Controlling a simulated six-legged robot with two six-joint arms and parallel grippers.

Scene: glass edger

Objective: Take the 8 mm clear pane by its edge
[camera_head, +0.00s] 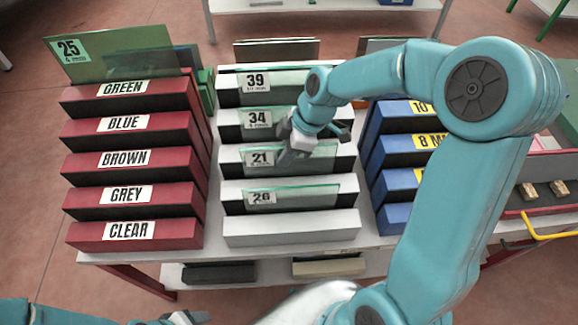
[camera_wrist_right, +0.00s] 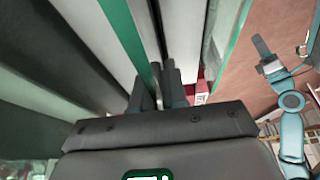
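Several clear panes with green edges stand in the white slotted rack in the head view, labelled 39 (camera_head: 287,80), 34 (camera_head: 257,120), 21 (camera_head: 318,160) and 26 (camera_head: 310,194). No thickness is readable on them. My right gripper (camera_head: 292,150) is at the top edge of the pane labelled 21. In the right wrist view its fingers (camera_wrist_right: 158,88) sit close together, one on each side of a green glass edge (camera_wrist_right: 130,40), with hardly any gap showing. My left gripper (camera_head: 185,318) is partly in view at the bottom left, away from the racks; its opening is unclear.
A red rack (camera_head: 125,160) at left has slots labelled green, blue, brown, grey and clear. A blue rack (camera_head: 400,150) is at right, partly behind my right arm. The front white slot (camera_head: 290,228) looks empty.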

